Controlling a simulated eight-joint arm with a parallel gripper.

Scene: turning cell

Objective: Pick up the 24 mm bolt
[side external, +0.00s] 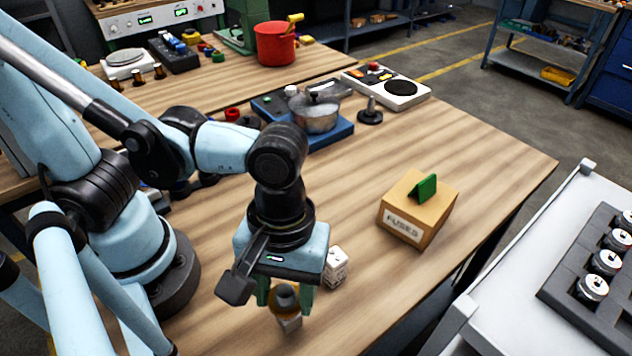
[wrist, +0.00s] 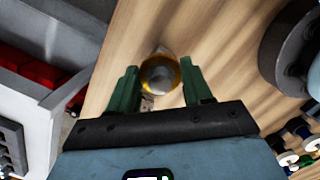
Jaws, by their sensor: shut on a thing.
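My gripper (side external: 284,302) points down near the front edge of the wooden bench. Its green fingers are shut on a round grey piece with a gold band (side external: 285,297). In the wrist view my gripper (wrist: 160,90) has this gold-banded piece (wrist: 160,74) between its two fingers, with a pale pointed part past it. I cannot tell from its shape whether this is the 24 mm bolt, and no size mark is readable. A whitish part (side external: 290,323) shows just under it; whether it belongs to the piece or is separate is unclear.
A small white box (side external: 335,267) stands close behind my gripper. A cardboard fuses box (side external: 418,210) with a green piece on top stands to the right. A pot (side external: 316,113) on a blue base and a dark stand (side external: 370,112) are farther back. The bench between is clear.

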